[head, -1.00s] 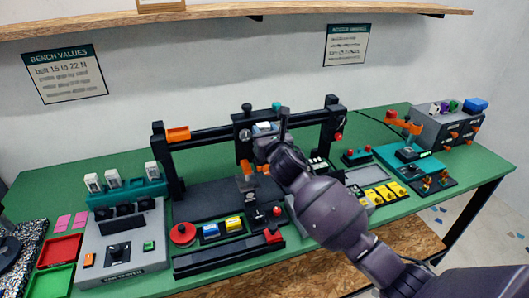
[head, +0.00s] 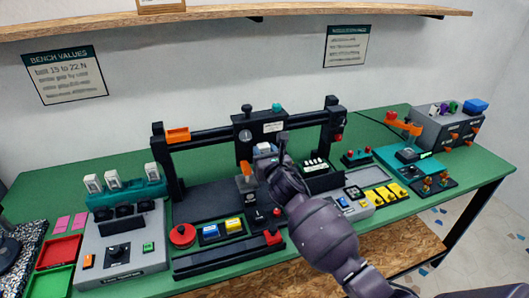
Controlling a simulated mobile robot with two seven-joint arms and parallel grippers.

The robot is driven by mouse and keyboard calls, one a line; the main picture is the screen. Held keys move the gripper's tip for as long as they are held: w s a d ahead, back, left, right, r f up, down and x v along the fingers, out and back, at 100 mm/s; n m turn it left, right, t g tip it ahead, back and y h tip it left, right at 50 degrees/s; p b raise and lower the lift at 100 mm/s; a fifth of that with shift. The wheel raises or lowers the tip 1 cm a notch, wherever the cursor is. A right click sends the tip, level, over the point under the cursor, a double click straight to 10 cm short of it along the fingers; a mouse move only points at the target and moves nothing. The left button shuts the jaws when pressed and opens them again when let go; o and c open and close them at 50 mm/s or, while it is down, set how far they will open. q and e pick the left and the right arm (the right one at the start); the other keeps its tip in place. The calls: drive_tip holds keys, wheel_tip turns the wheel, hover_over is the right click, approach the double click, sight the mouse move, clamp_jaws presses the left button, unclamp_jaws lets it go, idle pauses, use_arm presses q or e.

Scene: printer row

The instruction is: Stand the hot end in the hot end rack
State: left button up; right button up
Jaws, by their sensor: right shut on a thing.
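My right gripper (head: 267,163) is in front of the printer carriage, over the bed. It is shut on the hot end, which is mostly hidden behind the gripper and wrist. I cannot make out its shape or tilt. A small dark tray with several upright brass and orange pieces (head: 435,183) lies at the right end of the bench. It looks like the hot end rack, but the pieces are too small to be sure. My left gripper is not in view.
The black printer gantry (head: 210,141) stands around my right gripper. An orange-topped post (head: 247,170) is close on its left. A black box with pale tops (head: 317,174), yellow blocks (head: 384,194) and a teal station (head: 409,157) stand to the right.

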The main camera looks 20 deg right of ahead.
drive_tip(key=shift+f, duration=0.15)
drive_tip(key=o, duration=0.9)
drive_tip(key=shift+o, duration=0.2)
drive_tip(key=s+d, duration=0.1)
drive_tip(key=s, duration=0.9)
drive_tip(key=shift+s+r+b, duration=0.3)
drive_tip(key=shift+s+b, duration=0.05)
drive_tip(key=shift+s, duration=0.05)
drive_tip(key=s+d+f+m+g, duration=0.3)
drive_tip(key=s+f+m, duration=0.8)
drive_tip(key=m, duration=0.6)
drive_tip(key=s+d+f+m+g, duration=0.3)
drive_tip(key=s+f+m, duration=0.9)
drive_tip(key=s+m, duration=0.4)
drive_tip(key=m, duration=0.2)
drive_tip(key=shift+d+m+h, duration=0.3)
drive_tip(key=shift+h, duration=0.1)
